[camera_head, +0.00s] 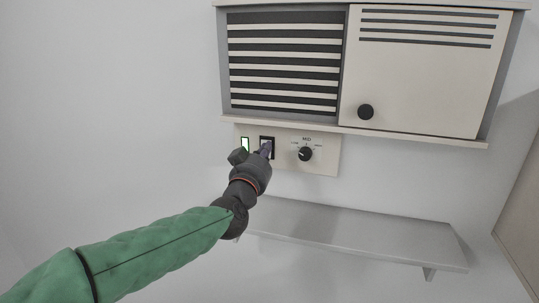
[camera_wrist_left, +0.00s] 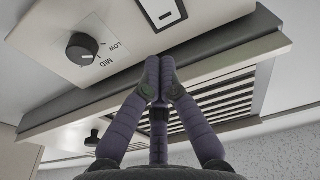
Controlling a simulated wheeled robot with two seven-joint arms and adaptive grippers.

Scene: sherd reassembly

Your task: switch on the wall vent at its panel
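The wall vent (camera_head: 285,62) has a slatted grille and hangs above a pale control panel (camera_head: 328,168). In the left wrist view the switch (camera_wrist_left: 163,12) is cut by the top edge, and the knob (camera_wrist_left: 82,48) is near the word MID. My left gripper (camera_head: 266,151) is at the switch, covering its lower part. Its fingertips (camera_wrist_left: 153,68) are together with nothing between them. I cannot tell whether they touch the switch.
A grey shelf (camera_head: 350,229) juts from the wall below the panel. A cabinet door (camera_head: 425,75) with a round black knob (camera_head: 365,111) is right of the grille. A ledge (camera_head: 400,136) runs just above the panel. The wall at left is bare.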

